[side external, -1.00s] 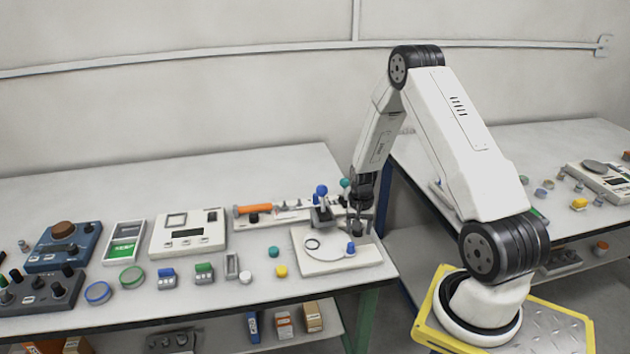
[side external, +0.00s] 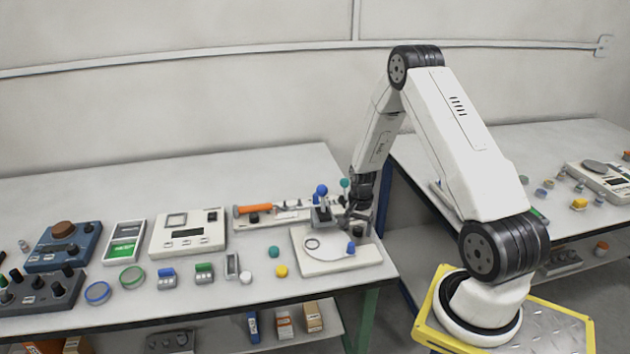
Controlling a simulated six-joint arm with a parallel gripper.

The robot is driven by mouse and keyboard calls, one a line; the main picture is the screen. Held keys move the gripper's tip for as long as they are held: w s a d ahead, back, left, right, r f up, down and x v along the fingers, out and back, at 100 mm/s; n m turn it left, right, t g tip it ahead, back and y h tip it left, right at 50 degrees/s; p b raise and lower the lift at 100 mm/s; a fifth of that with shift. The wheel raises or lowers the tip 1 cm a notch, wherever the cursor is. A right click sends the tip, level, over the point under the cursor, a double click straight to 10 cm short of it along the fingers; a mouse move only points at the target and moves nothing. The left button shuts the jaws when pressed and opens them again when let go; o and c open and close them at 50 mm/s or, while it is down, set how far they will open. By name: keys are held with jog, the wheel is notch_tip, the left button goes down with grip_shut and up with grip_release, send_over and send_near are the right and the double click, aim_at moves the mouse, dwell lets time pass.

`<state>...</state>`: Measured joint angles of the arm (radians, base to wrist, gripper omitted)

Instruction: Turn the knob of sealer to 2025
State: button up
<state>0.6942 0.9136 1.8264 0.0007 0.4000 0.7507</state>
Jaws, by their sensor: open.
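The sealer looks to be the long pale device (side external: 290,215) with an orange handle (side external: 254,209), at the back of the left table. A small dark knob (side external: 253,218) shows at its left end; its marks are too small to read. My gripper (side external: 351,225) is open and points down over the right end of the left table. It is above the back of a white board (side external: 340,265), to the right of the sealer's orange handle and dark knob. Its fingers are small and dark here, and I see nothing between them. It partly hides the things behind it.
A small press with a blue ball lever (side external: 321,190) stands close to the left of my gripper. A white scale (side external: 188,232), a blue device (side external: 64,246) and a dark knobbed box (side external: 40,290) stand further left. Small coloured pieces lie along the front.

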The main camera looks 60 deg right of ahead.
aim_at(356, 230)
jog(key=m, duration=0.5)
jog(key=r, duration=0.8)
jog(key=shift+w+a+r, duration=0.1)
jog(key=shift+a+r, duration=0.05)
jog(key=shift+a, duration=0.25)
jog(key=s+a+r+n+t, duration=0.1)
jog(key=a+r+n, duration=0.3)
jog(key=a+n, duration=0.5)
jog(key=s+a+r+n+t, duration=0.1)
jog(key=a+r+n, duration=0.4)
jog(key=a+n, duration=0.4)
jog(key=shift+s+a+r+n, duration=0.3)
jog(key=shift+s+a, duration=0.1)
jog(key=shift+a, duration=2.5)
jog(key=shift+a, duration=0.1)
jog(key=a+n, duration=0.1)
jog(key=s+n, duration=0.1)
jog(key=s+a+n, duration=0.1)
jog(key=shift+s+a+r+t, duration=0.15)
jog(key=shift+a+r+t, duration=0.1)
jog(key=shift+a+t, duration=0.1)
